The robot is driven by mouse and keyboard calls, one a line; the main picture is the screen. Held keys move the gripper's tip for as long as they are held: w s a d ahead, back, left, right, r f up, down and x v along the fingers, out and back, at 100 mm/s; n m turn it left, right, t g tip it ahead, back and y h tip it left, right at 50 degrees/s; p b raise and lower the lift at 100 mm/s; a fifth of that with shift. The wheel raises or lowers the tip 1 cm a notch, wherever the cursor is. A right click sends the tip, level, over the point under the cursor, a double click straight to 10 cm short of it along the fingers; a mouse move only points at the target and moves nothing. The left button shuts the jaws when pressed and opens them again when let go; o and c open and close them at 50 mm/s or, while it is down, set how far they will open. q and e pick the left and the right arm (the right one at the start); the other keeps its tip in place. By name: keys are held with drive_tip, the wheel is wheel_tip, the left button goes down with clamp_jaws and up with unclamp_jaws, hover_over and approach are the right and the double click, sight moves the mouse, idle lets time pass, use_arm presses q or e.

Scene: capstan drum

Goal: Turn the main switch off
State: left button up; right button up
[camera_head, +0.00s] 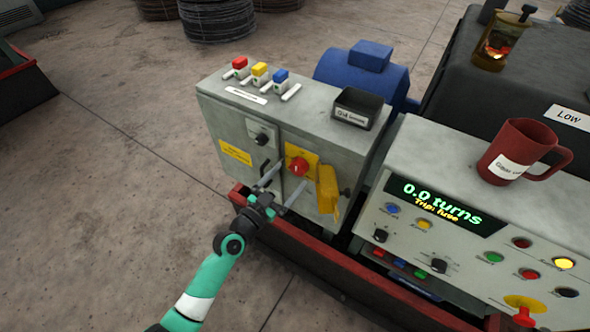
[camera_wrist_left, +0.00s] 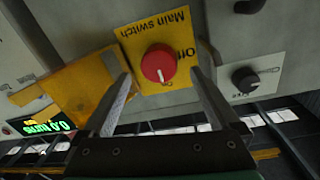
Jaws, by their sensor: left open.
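The main switch is a red round knob (camera_head: 298,166) on a yellow plate on the front of the grey cabinet. In the left wrist view the knob (camera_wrist_left: 159,63) sits in the middle, and its white mark points toward the "On" label. "Off" is printed to one side of it on the plate (camera_wrist_left: 133,41). My left gripper (camera_head: 288,179) is open in front of the switch. In the left wrist view its two fingers (camera_wrist_left: 161,76) reach up on either side of the knob; I cannot tell whether they touch it. My right gripper is not in view.
A yellow hanging piece (camera_head: 327,190) is close to the right of the switch. A black knob (camera_head: 262,139) is at the upper left. A control panel with a display reading "0.0 turns" (camera_head: 441,205) and a red mug (camera_head: 520,150) stand right. A red rail (camera_head: 310,259) runs below.

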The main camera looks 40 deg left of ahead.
sight(296, 170)
use_arm(q)
drive_tip(key=w, duration=0.3)
drive_tip(key=shift+w+a, duration=0.25)
drive_tip(key=shift+w, duration=0.1)
drive_tip(key=c, duration=1.4)
